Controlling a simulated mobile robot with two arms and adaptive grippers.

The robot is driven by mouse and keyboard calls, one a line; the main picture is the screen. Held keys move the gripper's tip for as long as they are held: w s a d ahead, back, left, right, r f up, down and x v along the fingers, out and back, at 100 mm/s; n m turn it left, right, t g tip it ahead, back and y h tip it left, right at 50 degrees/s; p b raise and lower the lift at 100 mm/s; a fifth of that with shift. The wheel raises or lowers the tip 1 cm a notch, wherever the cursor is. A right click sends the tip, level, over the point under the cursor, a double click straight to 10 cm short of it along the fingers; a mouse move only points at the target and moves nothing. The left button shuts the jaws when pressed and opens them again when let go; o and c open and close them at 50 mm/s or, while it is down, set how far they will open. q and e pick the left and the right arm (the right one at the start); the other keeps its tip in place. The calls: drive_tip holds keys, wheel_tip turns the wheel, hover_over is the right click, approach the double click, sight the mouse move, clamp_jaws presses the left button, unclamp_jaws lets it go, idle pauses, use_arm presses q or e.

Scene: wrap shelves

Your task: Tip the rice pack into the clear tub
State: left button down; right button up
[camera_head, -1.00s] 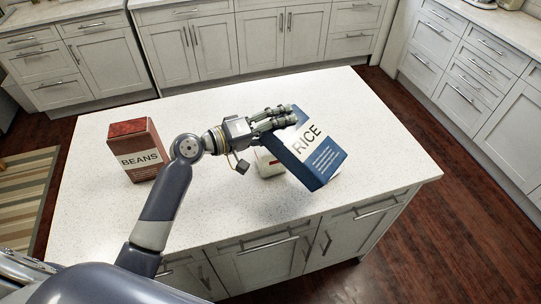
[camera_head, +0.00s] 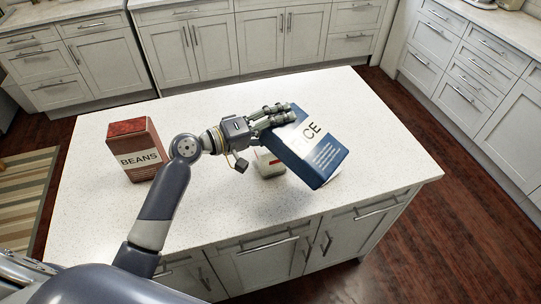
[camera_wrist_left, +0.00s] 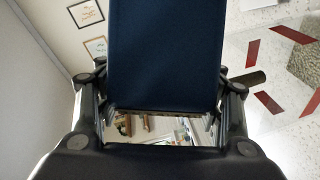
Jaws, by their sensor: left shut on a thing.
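The rice pack (camera_head: 318,152) is a blue box with a white label band, held tilted above the right part of the island counter. My left gripper (camera_head: 283,116) is shut on its upper left part, and its fingers cover some of the label. In the left wrist view the pack (camera_wrist_left: 165,50) shows as a dark blue face between the fingers of the left gripper (camera_wrist_left: 160,105). No clear tub can be made out for certain in the head view; the area behind the pack is hidden. My right gripper is not in view.
A brown-red beans box (camera_head: 138,150) stands upright on the left of the white island counter (camera_head: 220,215). A small white item with a red mark (camera_head: 268,160) stands under my left gripper, partly hidden. The front middle of the counter is clear.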

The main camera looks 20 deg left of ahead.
use_arm(q)
drive_tip(key=shift+r+n+b, duration=0.1)
drive_tip(key=shift+n+b, duration=0.2)
drive_tip(key=shift+b, duration=0.05)
idle(0.7)
idle(0.4)
drive_tip(key=shift+w+a+n+t+h+b, duration=0.1)
drive_tip(key=shift+a+n+t+h+b, duration=0.1)
drive_tip(key=shift+n+t+h+b, duration=0.15)
idle(1.1)
drive_tip(key=shift+a+n+b, duration=0.15)
drive_tip(key=shift+n+b, duration=0.3)
idle(1.0)
idle(0.4)
